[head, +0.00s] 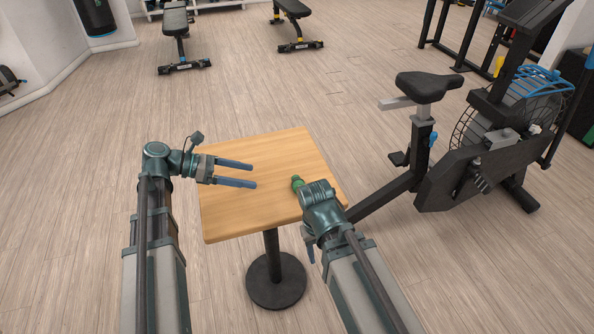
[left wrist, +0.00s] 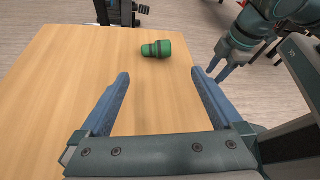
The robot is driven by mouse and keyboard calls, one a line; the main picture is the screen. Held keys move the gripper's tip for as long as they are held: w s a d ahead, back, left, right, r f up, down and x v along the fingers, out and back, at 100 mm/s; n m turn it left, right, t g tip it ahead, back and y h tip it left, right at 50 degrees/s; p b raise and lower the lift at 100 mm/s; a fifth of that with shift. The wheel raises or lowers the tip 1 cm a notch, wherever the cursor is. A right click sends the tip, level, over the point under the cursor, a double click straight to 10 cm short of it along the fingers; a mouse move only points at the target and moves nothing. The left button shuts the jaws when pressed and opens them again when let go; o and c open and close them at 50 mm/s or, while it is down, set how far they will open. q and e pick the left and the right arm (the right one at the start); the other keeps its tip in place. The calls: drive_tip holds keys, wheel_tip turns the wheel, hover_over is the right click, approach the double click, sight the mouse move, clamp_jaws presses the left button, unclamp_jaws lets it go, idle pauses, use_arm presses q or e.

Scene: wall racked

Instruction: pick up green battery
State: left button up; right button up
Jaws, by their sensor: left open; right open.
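The green battery (head: 297,183) lies on its side on the wooden table (head: 240,225), right of the middle. In the left wrist view the battery (left wrist: 157,49) is beyond my fingertips, near the table's right edge. My left gripper (head: 254,175) is open and empty over the table, to the left of the battery and pointing at it. My right gripper (left wrist: 220,66) is open at the table's right edge, apart from the battery. In the head view its arm hides most of its fingers and stands close beside the battery.
An exercise bike (head: 470,130) stands right of the table, its frame reaching close to the table's right corner. Two weight benches (head: 177,30) (head: 295,20) stand far back. The rest of the tabletop is clear.

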use_arm(q)
drive_tip(key=shift+w, duration=0.25)
drive_tip(key=b, duration=0.3)
approach(293, 180)
drive_tip(key=x, duration=0.3)
drive_tip(key=shift+s+d+f, duration=0.15)
drive_tip(key=shift+s+f, duration=0.15)
drive_tip(key=shift+f, duration=0.05)
drive_tip(key=shift+w+d+f, duration=0.1)
drive_tip(key=shift+w+d, duration=0.05)
drive_tip(key=shift+d, duration=0.45)
drive_tip(key=b+x, duration=0.1)
drive_tip(key=x, duration=0.1)
drive_tip(key=b+x, duration=0.1)
drive_tip(key=x, duration=0.2)
drive_tip(key=shift+w, duration=0.2)
drive_tip(key=c, duration=1.2)
wheel_tip(293, 180, up, 10)
drive_tip(key=p, duration=1)
